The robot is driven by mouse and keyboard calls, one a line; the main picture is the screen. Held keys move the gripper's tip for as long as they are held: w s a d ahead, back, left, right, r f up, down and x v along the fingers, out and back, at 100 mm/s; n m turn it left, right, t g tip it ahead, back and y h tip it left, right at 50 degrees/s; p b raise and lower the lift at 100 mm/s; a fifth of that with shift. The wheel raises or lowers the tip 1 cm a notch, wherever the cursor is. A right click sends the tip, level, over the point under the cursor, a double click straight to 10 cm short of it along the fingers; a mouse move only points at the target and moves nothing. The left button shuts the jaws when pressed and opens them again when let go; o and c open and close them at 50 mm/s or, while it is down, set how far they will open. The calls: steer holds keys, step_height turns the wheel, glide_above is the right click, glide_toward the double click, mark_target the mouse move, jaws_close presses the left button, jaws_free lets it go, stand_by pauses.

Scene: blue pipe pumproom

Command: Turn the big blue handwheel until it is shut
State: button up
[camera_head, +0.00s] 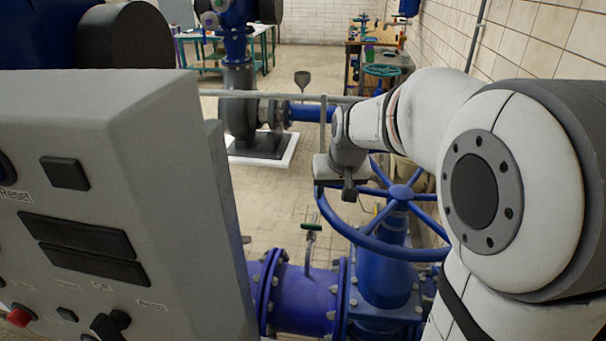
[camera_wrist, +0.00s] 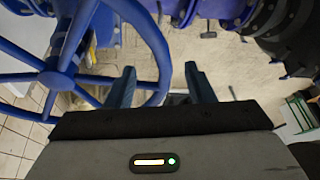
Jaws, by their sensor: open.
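The big blue handwheel (camera_head: 401,193) sits on top of a blue valve body (camera_head: 385,268), to the right of centre in the head view. My gripper (camera_head: 348,188) is at the wheel's far left side, pointing down; its fingers are small and partly hidden there. In the wrist view the wheel (camera_wrist: 57,79) fills the upper left, with its hub, spokes and rim in sight. My gripper (camera_wrist: 160,82) is open, with its two fingers apart.
A grey control cabinet (camera_head: 110,190) with buttons and a red knob fills the left. A grey railing (camera_head: 285,96) runs behind the wheel. A tiled wall (camera_head: 555,40) bounds the right.

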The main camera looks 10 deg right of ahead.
mark_target(325, 202)
steer(key=w, duration=0.1)
steer(key=w+f, duration=0.1)
steer(key=w, duration=0.1)
steer(key=shift+w+f, duration=0.1)
steer(key=shift+f, duration=0.2)
steer(key=shift+w+f, duration=0.25)
steer(key=p+x, duration=0.1)
steer(key=x, duration=0.6)
steer(key=shift+c, duration=0.6)
jaws_close()
